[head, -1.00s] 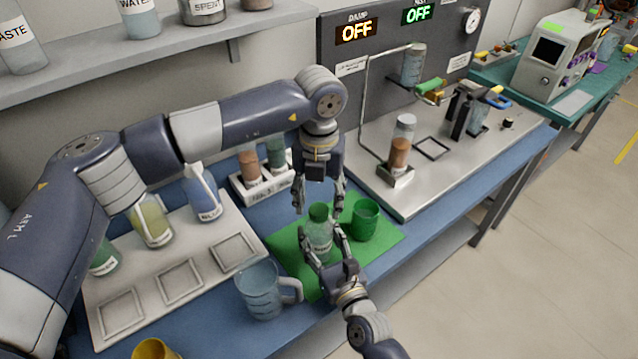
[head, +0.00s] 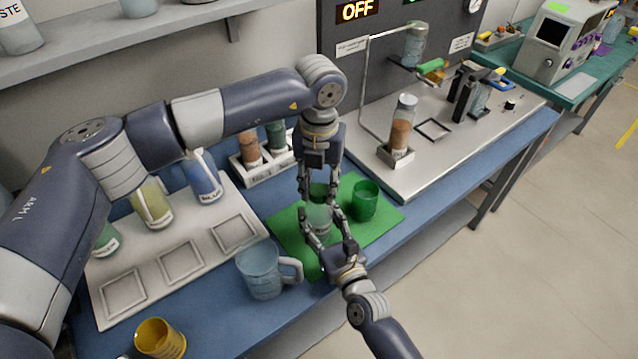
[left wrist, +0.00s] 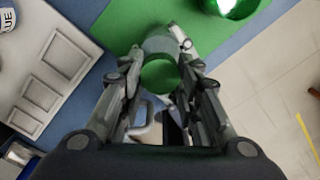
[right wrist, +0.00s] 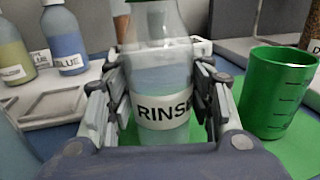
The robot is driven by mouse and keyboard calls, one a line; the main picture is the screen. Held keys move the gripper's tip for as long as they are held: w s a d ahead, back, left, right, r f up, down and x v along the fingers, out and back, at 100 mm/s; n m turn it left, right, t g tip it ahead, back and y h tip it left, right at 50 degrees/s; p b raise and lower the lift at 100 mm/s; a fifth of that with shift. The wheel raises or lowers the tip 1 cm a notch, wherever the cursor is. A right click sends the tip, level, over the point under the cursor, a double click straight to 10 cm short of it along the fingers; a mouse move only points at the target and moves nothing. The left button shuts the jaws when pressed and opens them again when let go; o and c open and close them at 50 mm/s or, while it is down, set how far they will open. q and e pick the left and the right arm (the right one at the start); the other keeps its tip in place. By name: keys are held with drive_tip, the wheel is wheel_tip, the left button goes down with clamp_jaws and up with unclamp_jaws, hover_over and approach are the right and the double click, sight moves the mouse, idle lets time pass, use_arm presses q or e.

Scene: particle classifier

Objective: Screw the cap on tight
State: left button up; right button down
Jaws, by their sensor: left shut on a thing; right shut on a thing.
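A clear bottle labelled RINSE (right wrist: 160,75) stands upright on the green mat (head: 372,192); its label faces my right wrist camera. Its green cap (left wrist: 160,76) sits on top of the bottle and shows from above in the left wrist view. My right gripper (head: 322,232) is shut around the bottle's body from the front. My left gripper (head: 318,192) comes down from above and is shut on the cap, its fingers on either side. In the head view the left fingers partly hide the cap and the bottle neck.
A green cup (head: 364,201) stands close to the right of the bottle. A clear jug (head: 260,270) stands at the left, its handle near my right gripper. A white tray (head: 130,255) with bottles lies further left. A yellow cup (head: 160,340) is at the front.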

use_arm(q)
drive_tip(key=m, duration=1.1)
drive_tip(key=o, duration=1.3)
drive_tip(key=shift+c, duration=0.2)
wheel_tip(320, 180, up, 12)
use_arm(e)
drive_tip(key=c, duration=0.7)
unclamp_jaws()
